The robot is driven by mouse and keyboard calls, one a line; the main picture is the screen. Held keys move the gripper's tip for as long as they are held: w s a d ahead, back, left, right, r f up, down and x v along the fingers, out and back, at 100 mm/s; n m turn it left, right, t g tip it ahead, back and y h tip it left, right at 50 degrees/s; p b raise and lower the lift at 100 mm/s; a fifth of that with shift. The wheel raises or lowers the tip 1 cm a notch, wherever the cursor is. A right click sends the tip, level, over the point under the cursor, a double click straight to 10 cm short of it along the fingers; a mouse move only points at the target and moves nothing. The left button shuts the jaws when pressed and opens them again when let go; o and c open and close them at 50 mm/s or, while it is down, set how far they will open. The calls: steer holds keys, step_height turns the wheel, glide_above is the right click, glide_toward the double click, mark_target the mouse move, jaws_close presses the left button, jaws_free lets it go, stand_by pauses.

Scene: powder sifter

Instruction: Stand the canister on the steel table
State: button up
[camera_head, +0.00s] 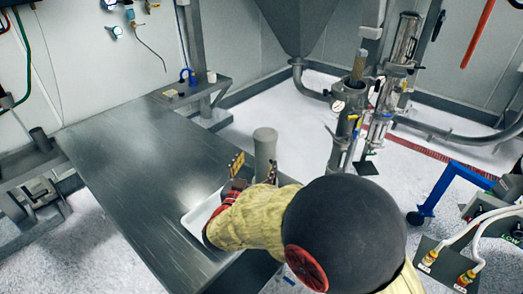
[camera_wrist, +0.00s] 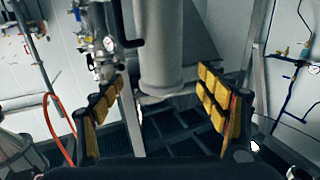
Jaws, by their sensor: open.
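The canister (camera_head: 265,146), a light grey cylinder with a rounded top, shows upright beyond my gripper (camera_head: 255,165) in the head view. Its base is hidden behind my gripper and arm. The steel table (camera_head: 125,150) is a long brushed-metal top running across the left and middle. In the wrist view a pale grey cylinder (camera_wrist: 162,45), apparently the canister, shows between my yellow-padded fingers. My gripper is open, with a visible gap on each side of the cylinder.
A white tray (camera_head: 194,217) lies on the table's near right end, partly covered by my arm. Most of the table top is bare. A small shelf (camera_head: 193,92) stands at its far end. Steel piping and valves (camera_head: 352,112) stand to the right behind it.

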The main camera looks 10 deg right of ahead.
steer(key=s+a+r+n+g+y, duration=0.2)
steer(key=s+a+r+n+y, duration=0.45)
steer(key=y, duration=0.55)
steer(key=s+d+f+g+h, duration=0.1)
steer(key=s+d+g, duration=0.2)
steer(key=s, duration=1)
steer(key=s+d+f+g+h, duration=0.1)
steer(key=s+d+g, duration=0.3)
steer(key=s+d, duration=0.4)
steer(key=s, duration=0.5)
steer(key=shift+s+d+f+g, duration=0.15)
steer(key=shift+d+f+g, duration=0.15)
steer(key=shift+d, duration=0.05)
